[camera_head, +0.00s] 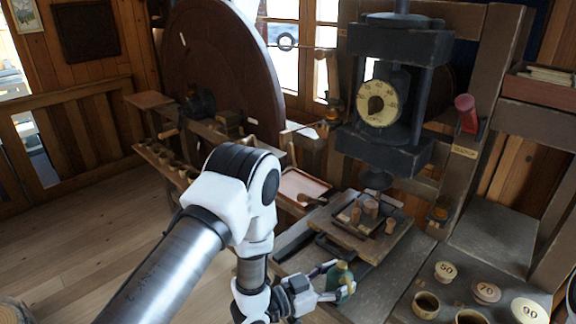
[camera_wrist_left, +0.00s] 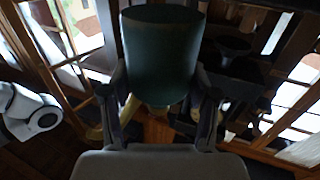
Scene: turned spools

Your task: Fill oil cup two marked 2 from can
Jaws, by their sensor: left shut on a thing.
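My left gripper (camera_head: 335,279) is shut on a dark green can (camera_head: 341,277), low in the middle of the head view beside the grey bench. In the left wrist view the can (camera_wrist_left: 162,55) sits between both fingers (camera_wrist_left: 162,100), and a brassy piece shows below it at the left. A small amber cup (camera_head: 439,213) sits at the foot of the press's right post. Another amber piece (camera_head: 333,114) is on the left side of the press. I cannot read a 2 on either. My right gripper is not in view.
The dark press (camera_head: 400,160) with a round dial (camera_head: 378,103) stands behind the bench. A wooden tray (camera_head: 345,232) with several turned pieces lies below it. Round pieces marked 50 (camera_head: 448,271), 70 (camera_head: 486,291) and 90 (camera_head: 529,311) stand front right. A large wheel (camera_head: 222,70) is back left.

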